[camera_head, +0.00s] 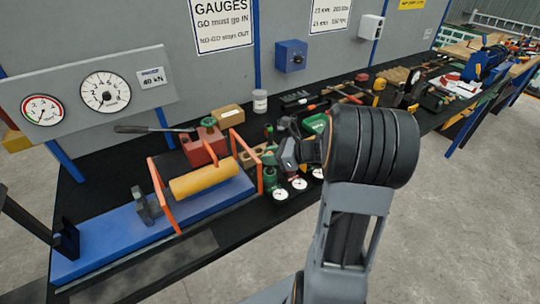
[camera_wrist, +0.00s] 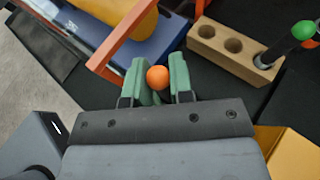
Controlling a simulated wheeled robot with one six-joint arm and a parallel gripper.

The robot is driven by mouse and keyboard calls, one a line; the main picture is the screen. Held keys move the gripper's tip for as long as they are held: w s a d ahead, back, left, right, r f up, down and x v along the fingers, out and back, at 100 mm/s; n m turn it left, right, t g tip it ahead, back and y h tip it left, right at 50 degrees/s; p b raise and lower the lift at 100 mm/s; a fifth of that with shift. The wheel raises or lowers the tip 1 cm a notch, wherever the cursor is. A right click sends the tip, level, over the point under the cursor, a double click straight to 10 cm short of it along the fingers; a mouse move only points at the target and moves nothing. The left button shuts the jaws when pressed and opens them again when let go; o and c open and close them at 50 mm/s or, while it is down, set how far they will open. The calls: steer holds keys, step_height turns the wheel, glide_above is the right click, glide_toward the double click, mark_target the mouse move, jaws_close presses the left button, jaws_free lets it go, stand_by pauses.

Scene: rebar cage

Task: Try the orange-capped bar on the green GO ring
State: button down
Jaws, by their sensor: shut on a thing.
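My gripper (camera_wrist: 157,66) has its two green fingers closed around the bar under its orange cap (camera_wrist: 157,78) in the wrist view. The bar below the cap is mostly hidden between the fingers. A wooden block with round holes (camera_wrist: 228,52) lies to the right of the gripper, apart from it. A green-capped bar (camera_wrist: 303,31) stands in its right hole. In the head view my gripper (camera_head: 284,157) is over the bench beside small green items (camera_head: 269,177); I cannot tell which, if any, is the GO ring.
A blue bench fixture (camera_head: 120,228) with orange frames (camera_head: 161,196) and a yellow cylinder (camera_head: 204,179) stands left of the gripper. Small white dials (camera_head: 299,184) sit near the bench's front edge. Tools crowd the bench to the right.

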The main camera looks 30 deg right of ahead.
steer(key=shift+f+b, duration=0.7)
steer(key=shift+f, duration=0.35)
steer(key=c, duration=0.9)
jaws_free()
steer(key=v, duration=1.3)
steer(key=shift+s+d+r, duration=0.2)
steer(key=shift+s+d, duration=0.05)
steer(key=shift+s, duration=0.05)
